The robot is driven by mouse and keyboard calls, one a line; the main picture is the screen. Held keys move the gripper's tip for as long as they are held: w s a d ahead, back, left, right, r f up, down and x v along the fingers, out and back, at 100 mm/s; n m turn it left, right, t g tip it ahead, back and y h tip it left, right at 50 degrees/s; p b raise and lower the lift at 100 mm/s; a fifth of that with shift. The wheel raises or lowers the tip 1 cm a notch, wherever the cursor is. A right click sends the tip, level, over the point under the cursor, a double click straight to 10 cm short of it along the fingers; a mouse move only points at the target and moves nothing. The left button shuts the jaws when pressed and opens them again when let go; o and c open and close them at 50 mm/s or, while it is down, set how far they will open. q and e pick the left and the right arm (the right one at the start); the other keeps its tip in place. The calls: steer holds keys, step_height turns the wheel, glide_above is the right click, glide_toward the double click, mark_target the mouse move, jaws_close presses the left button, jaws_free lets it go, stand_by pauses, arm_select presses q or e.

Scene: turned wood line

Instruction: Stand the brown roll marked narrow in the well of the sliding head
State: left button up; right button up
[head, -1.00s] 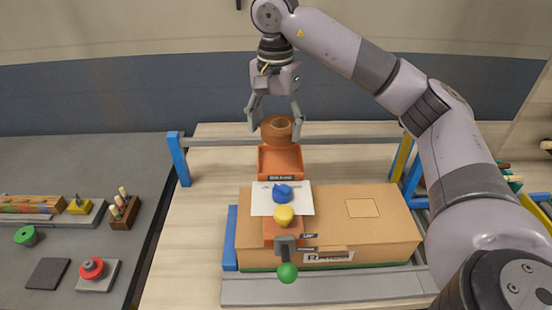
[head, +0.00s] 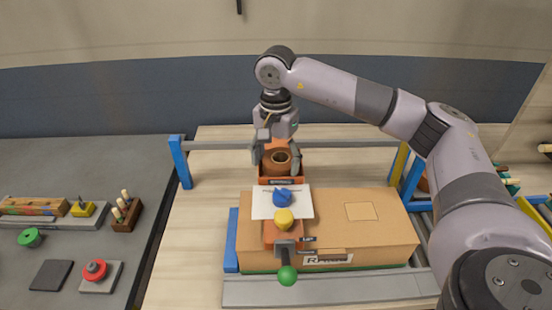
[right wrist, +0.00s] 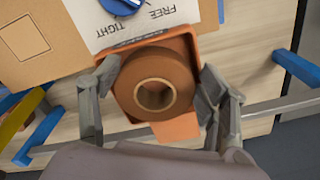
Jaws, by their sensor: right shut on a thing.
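The brown roll (head: 279,168) is a ring-shaped roll with a pale core, standing with its hole up. My right gripper (head: 276,160) is shut on the brown roll, one finger on each side. The roll is in or just above the orange well (head: 300,178) of the sliding head; whether it touches the floor is hidden. In the right wrist view the roll (right wrist: 180,76) appears within the orange rim (right wrist: 208,42), between the gripper's fingers (right wrist: 159,80). No "narrow" mark is readable. My left gripper is not in view.
In front of the well are a white card with a blue knob (head: 283,198), a yellow knob (head: 284,220) and a green-ended lever (head: 287,275). A cardboard box (head: 370,235) lies beneath. A grey rail (head: 350,143) runs behind. A dark table (head: 60,160) stands left.

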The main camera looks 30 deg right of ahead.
steer(key=o, duration=1.3)
steer(key=shift+f, duration=0.1)
steer(key=shift+c, duration=0.2)
step_height(320, 180, up, 8)
steer(key=shift+f+b, duration=0.25)
steer(key=shift+b, duration=0.65)
steer(key=shift+r+p, duration=0.5)
steer(key=shift+r, duration=1.95)
steer(key=shift+r, duration=0.1)
